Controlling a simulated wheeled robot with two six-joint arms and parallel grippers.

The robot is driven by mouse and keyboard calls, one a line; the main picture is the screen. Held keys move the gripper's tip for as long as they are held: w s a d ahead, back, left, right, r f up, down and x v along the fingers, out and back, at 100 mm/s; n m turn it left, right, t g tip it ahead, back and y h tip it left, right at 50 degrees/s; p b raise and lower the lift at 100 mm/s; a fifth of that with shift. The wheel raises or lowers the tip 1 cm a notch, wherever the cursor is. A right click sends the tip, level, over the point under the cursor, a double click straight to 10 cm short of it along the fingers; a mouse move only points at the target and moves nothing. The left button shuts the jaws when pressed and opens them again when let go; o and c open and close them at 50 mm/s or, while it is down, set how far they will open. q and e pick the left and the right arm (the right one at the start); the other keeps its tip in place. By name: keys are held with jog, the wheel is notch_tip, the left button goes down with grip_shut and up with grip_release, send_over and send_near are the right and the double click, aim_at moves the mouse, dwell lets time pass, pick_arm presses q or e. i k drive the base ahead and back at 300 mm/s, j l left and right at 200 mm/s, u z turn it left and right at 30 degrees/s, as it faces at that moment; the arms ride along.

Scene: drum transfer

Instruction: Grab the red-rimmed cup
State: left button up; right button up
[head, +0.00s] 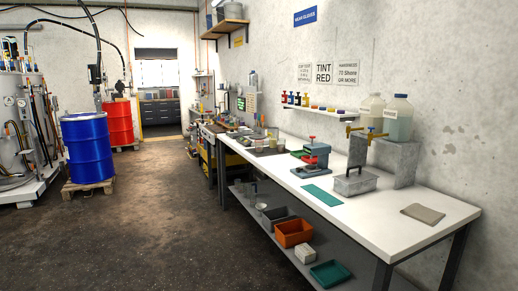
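I cannot make out a red-rimmed cup. Several small cup-like containers (281,146) stand toward the far end of the white workbench (380,213), too small to tell whether any has a red rim. Neither of my grippers is in view.
A press with red knobs (314,158), a green mat (322,195), a grey lidded box (355,182) and a folded cloth (422,214) sit on the bench. Bins, one orange (293,232), fill the shelf below. A blue drum (88,150) and red drum (118,123) stand left; floor between is clear.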

aim_at(259, 144)
jog(key=i+j+z, duration=0.1)
jog(key=i+z, duration=0.4)
jog(key=i+j+z, duration=0.3)
jog(key=z, duration=0.15)
jog(key=i+j+z, duration=0.15)
jog(key=i+j, duration=0.6)
jog(key=i+j+z, duration=0.15)
jog(key=i+j, duration=0.55)
jog(key=j, duration=0.2)
